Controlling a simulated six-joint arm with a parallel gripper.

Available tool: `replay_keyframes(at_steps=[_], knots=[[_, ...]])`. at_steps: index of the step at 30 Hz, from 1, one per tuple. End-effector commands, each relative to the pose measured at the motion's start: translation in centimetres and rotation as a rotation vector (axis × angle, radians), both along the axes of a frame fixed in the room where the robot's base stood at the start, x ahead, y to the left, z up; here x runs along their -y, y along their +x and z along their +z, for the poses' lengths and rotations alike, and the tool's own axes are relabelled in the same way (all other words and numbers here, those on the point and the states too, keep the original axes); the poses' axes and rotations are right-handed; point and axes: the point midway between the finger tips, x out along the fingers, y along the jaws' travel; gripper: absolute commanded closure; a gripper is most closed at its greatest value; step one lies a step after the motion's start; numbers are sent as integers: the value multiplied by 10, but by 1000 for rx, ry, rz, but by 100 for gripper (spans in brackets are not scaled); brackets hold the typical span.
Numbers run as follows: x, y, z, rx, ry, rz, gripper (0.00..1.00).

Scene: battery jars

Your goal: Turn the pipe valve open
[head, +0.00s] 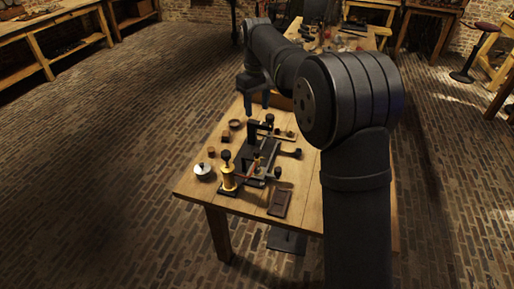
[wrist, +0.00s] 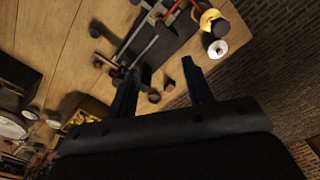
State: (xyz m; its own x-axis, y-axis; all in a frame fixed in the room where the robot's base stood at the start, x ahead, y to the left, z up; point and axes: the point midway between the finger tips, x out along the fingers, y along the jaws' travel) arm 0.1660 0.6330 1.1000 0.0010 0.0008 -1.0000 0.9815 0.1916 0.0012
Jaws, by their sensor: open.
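On the wooden table stands a dark bench rig (head: 261,160) with thin rods and black knobs. A yellow cylinder with a black knob (head: 229,178) stands at its near left end. Which part is the pipe valve I cannot tell at this size. In the wrist view the rig's dark base (wrist: 165,38) and the yellow part (wrist: 211,18) lie beyond the fingertips. My gripper (head: 258,108) is above the far left part of the table, beyond the rig. Its fingers (wrist: 163,66) are apart, with nothing held between them.
A pale round lidded pot (head: 203,170) stands near the left table edge. Small brown blocks and a round dish (head: 235,124) lie left of the rig. A dark flat tray (head: 280,202) lies at the near side.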

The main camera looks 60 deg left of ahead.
Motion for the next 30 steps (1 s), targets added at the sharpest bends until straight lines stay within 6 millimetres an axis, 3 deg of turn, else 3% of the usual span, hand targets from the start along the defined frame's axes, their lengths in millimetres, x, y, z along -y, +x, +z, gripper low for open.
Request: replay_keyframes(at_steps=[5, 21, 30], knots=[[0, 0, -19, -3, -6, 6, 53], [0, 0, -133, -3, -3, 5, 53], [0, 0, -170, -2, 0, 5, 53]])
